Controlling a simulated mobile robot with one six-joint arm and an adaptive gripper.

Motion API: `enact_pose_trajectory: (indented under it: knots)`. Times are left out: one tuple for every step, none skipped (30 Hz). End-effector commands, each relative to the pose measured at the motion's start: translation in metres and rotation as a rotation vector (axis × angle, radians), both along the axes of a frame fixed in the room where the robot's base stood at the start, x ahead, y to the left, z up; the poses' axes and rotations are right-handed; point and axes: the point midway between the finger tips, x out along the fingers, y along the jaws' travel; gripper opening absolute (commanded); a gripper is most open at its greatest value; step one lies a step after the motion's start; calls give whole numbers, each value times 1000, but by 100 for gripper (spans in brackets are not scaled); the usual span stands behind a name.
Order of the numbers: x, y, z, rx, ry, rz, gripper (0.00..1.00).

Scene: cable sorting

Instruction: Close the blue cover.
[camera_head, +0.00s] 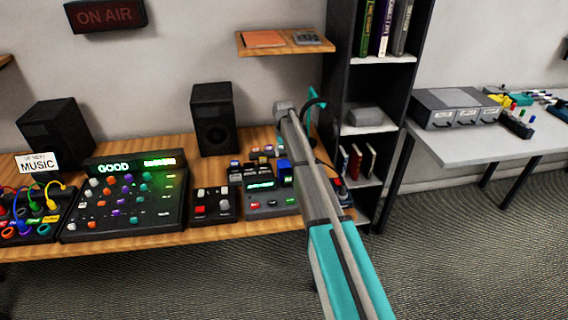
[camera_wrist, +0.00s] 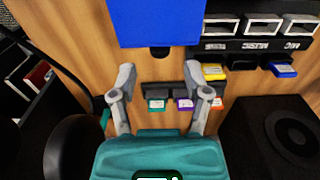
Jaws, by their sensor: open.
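The blue cover (camera_head: 285,172) shows in the head view as a small blue panel standing up at the right of a dark device (camera_head: 268,205) with a green display. In the wrist view the blue cover (camera_wrist: 155,22) is a large flat blue panel at the top edge, cut off by the frame. My gripper (camera_wrist: 160,75) is open and empty, its two grey fingers apart just below the panel in that picture. I see no contact between the fingers and the cover. In the head view my arm hides the device's right side, and the fingers cannot be made out.
A small rack (camera_wrist: 180,88) with several coloured tabs lies between and beyond the fingers. A black speaker (camera_wrist: 275,135) stands at the right of the wrist view. Labelled slots (camera_wrist: 258,45) sit beside the cover. A dark shelf unit (camera_head: 368,95) stands right of the desk.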

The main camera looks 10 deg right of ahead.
Motion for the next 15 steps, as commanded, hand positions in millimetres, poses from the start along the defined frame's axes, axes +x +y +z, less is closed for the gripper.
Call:
enact_pose_trajectory:
  knots:
    - [0,0,-8,0,0,0,62]
    - [0,0,-10,0,0,0,62]
    - [0,0,-13,0,0,0,62]
    - [0,0,-15,0,0,0,62]
    - [0,0,-18,0,0,0,62]
    - [0,0,-20,0,0,0,62]
    - [0,0,-22,0,0,0,62]
    - [0,0,-24,0,0,0,62]
    - [0,0,-26,0,0,0,62]
    - [0,0,-27,0,0,0,62]
    - [0,0,-29,0,0,0,62]
    - [0,0,-30,0,0,0,62]
    - [0,0,-31,0,0,0,62]
    - [0,0,-32,0,0,0,62]
    - [0,0,-33,0,0,0,62]
